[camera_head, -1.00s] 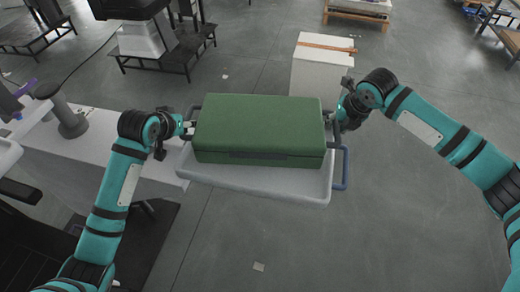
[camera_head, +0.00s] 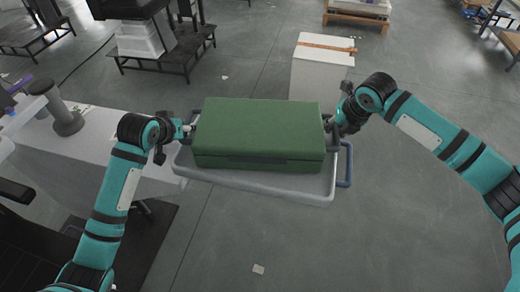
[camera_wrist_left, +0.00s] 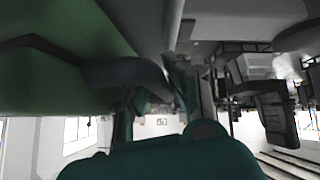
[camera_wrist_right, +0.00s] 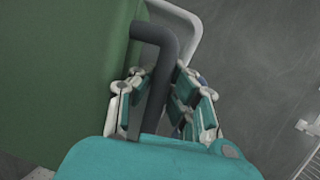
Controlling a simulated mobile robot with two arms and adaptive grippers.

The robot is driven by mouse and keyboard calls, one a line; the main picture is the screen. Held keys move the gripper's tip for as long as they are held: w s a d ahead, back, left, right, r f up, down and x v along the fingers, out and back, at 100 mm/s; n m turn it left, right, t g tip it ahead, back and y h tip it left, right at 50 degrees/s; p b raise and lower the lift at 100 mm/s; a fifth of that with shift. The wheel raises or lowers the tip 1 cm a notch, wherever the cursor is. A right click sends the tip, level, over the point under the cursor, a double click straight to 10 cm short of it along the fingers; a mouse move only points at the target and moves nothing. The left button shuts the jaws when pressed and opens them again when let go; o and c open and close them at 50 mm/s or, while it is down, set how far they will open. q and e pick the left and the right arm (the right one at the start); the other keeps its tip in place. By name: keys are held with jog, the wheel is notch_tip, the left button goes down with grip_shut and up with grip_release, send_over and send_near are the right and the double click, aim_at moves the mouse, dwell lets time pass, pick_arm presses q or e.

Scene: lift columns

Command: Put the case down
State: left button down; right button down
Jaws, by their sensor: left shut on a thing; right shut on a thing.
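The green case (camera_head: 258,130) is level in the head view, over a light grey cart top (camera_head: 290,188). Whether its underside touches the cart top is hidden. My left gripper (camera_head: 189,128) is shut on the handle at the case's left end; this dark handle shows in the left wrist view (camera_wrist_left: 125,74). My right gripper (camera_head: 331,122) is shut on the handle at the right end. In the right wrist view the dark handle (camera_wrist_right: 162,65) passes between its fingers, beside the green case wall (camera_wrist_right: 60,70).
A blue-grey cart handle (camera_head: 346,165) sticks out at the cart's right end. A white desk (camera_head: 95,150) with a dark lamp-like stand (camera_head: 66,120) is at left. A pale box (camera_head: 320,68) stands behind. The floor at front right is free.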

pick_arm(q)
jog(key=shift+d+f+b, duration=0.35)
jog(key=shift+f+b, duration=0.05)
jog(key=shift+b, duration=0.05)
pick_arm(e)
jog(key=shift+a+f, duration=0.35)
pick_arm(q)
jog(key=c, duration=1.6)
grip_release()
jog(key=shift+f, duration=0.1)
pick_arm(e)
jog(key=c, duration=1.7)
grip_release()
jog(key=shift+f, duration=0.1)
pick_arm(q)
jog(key=shift+o, duration=1.4)
jog(key=shift+s+a, duration=0.1)
jog(key=shift+s, duration=0.05)
pick_arm(e)
jog(key=o, duration=0.3)
jog(key=shift+s+d, duration=0.1)
